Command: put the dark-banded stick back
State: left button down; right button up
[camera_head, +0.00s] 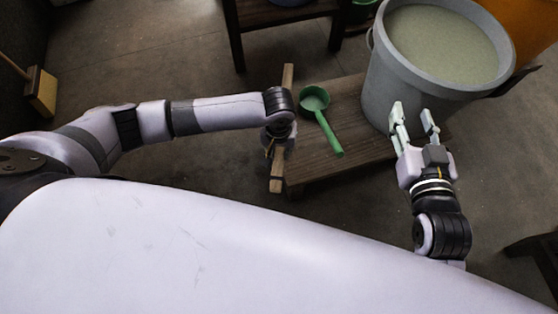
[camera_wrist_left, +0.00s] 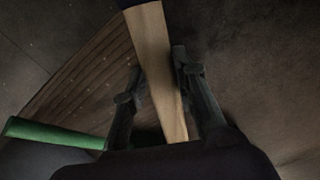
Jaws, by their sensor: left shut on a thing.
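A pale wooden stick (camera_head: 287,76) is held by my left gripper (camera_head: 272,146) beside the left end of the low wooden bench. In the left wrist view the stick (camera_wrist_left: 158,70) runs between the two fingers of my left gripper (camera_wrist_left: 156,82), which is shut on it. A dark part shows at the top edge of that view, on the stick's far end. In the head view my left wrist hides the stick's middle. My right gripper (camera_head: 412,113) is open and empty, in front of the grey bucket.
The low bench (camera_head: 345,110) carries a green ladle (camera_head: 322,116) and a large grey bucket (camera_head: 378,84) of greenish contents. The ladle's green handle (camera_wrist_left: 55,133) shows in the left wrist view. A dark table (camera_head: 270,17) stands behind. A broom (camera_head: 42,90) is far left.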

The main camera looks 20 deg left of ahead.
pick_arm(q)
notch_tip(320, 180, down, 2)
jog(key=shift+f+b, duration=0.1)
jog(key=shift+b, duration=0.2)
notch_tip(320, 180, down, 4)
jog(key=shift+r+b, duration=0.2)
jog(key=shift+b, duration=0.65)
pick_arm(e)
notch_tip(320, 180, up, 12)
jog(key=a+t+y, duration=0.1)
jog(key=t+y, duration=0.1)
jog(key=t, duration=0.5)
jog(key=shift+s+a, duration=0.25)
jog(key=shift+s, duration=0.2)
pick_arm(q)
jog(key=shift+f, duration=0.1)
pick_arm(e)
jog(key=shift+f, duration=0.15)
pick_arm(q)
jog(key=c, duration=1.3)
grip_release()
